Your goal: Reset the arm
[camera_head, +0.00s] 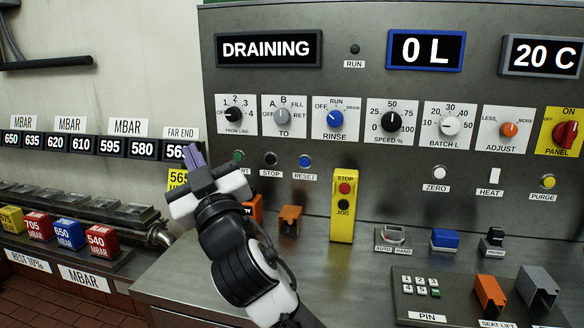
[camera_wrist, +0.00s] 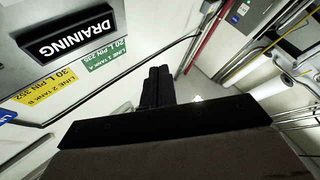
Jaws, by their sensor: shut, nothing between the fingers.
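My arm reaches up from the bottom of the head view, with my gripper (camera_head: 194,155) raised in front of the panel's left edge. Its two dark fingers are together and hold nothing. In the wrist view the gripper (camera_wrist: 158,70) also shows shut, with its fingers side by side pointing up the picture. No finger visibly touches the panel, though the exact gap cannot be told. The arm hides part of the counter and the area around the green button.
A grey control panel (camera_head: 300,85) with knobs and displays stands behind. The counter (camera_head: 200,280) carries an orange block (camera_head: 290,220), a yellow stop/jog box (camera_head: 344,205) and a keypad (camera_head: 420,287). Coloured MBAR blocks (camera_head: 68,234) stand at left. A pipe (camera_wrist: 125,75) crosses the wrist view.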

